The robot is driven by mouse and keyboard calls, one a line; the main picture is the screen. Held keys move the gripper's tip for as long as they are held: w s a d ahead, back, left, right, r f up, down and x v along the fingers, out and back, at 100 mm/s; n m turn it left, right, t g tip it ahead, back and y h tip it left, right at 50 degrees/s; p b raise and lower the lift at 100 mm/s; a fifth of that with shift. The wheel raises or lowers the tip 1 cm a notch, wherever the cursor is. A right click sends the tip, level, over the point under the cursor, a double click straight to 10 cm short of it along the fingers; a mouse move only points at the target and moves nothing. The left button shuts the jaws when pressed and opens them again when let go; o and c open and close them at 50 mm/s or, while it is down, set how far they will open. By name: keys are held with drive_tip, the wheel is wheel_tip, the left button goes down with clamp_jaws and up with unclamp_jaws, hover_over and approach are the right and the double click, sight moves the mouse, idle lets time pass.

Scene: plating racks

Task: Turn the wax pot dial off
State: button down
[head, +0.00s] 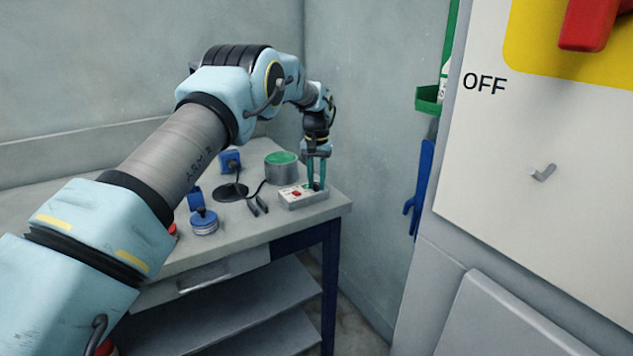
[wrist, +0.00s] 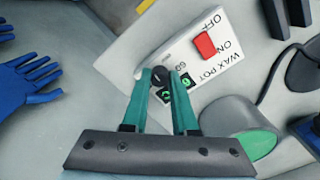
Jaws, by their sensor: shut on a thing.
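A white control box (head: 303,197) lies on the bench near its right end. In the wrist view the box (wrist: 150,40) is printed "WAX POT", "ON" and "OFF" and has a red switch (wrist: 205,45) and a small display with green digits (wrist: 184,82). The black dial (wrist: 160,74) is between the teal fingertips of my gripper (wrist: 163,74), which is shut on it. In the head view my gripper (head: 316,186) reaches straight down onto the box. The dial's pointer setting cannot be read. The wax pot (head: 282,173), grey with green inside, stands beside the box.
On the bench (head: 235,236) are a blue-lidded tin (head: 204,222), a dark round stand (head: 231,192) and a cable. A white cabinet (head: 530,170) marked OFF, with a red handle (head: 588,25), stands at the right.

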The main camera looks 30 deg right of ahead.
sight(316, 183)
drive_tip(key=shift+r, duration=0.1)
drive_tip(key=c, duration=0.7)
unclamp_jaws()
wheel_tip(316, 183, up, 11)
drive_tip(key=b, duration=0.2)
drive_tip(key=shift+b, duration=0.3)
